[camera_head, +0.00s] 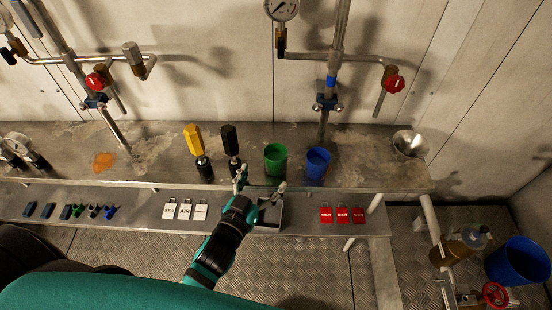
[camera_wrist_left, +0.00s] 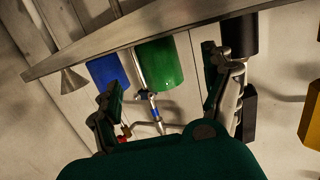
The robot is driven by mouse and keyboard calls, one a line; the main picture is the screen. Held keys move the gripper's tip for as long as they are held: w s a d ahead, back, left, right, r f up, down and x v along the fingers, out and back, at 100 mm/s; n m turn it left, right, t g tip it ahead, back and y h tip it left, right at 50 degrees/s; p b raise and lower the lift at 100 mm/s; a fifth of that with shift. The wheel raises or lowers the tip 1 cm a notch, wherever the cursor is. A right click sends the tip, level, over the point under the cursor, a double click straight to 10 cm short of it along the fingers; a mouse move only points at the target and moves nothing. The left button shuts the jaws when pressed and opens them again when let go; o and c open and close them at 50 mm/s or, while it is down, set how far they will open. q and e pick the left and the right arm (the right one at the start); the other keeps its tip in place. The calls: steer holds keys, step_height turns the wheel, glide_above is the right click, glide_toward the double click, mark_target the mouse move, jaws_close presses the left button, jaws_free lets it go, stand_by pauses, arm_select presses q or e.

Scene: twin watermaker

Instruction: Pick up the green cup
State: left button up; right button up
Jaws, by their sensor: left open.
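The green cup (camera_head: 275,158) stands upright on the metal bench, between a black-handled tool and a blue cup (camera_head: 318,162). My left gripper (camera_head: 262,184) is open at the bench's front edge, just in front of the green cup, with its fingers apart and nothing between them. In the left wrist view the green cup (camera_wrist_left: 158,64) appears ahead, between the two open fingers (camera_wrist_left: 165,95), with the blue cup (camera_wrist_left: 108,70) close beside it to the left. I cannot tell whether a finger touches either cup. My right gripper is not in view.
A yellow-handled tool (camera_head: 194,140) and the black-handled tool (camera_head: 230,142) stand left of the green cup. A vertical pipe (camera_head: 336,60) rises behind the blue cup. A metal funnel (camera_head: 410,144) is at the bench's right end. White and red tags lie on the lower shelf (camera_head: 110,212).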

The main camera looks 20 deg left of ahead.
mark_target(271, 170)
arm_select(q)
steer(key=w, duration=0.4)
steer(key=w+d+f+p, duration=0.1)
steer(key=w, duration=0.1)
steer(key=shift+w+d, duration=0.1)
steer(key=shift+w, duration=0.3)
steer(key=c, duration=1.3)
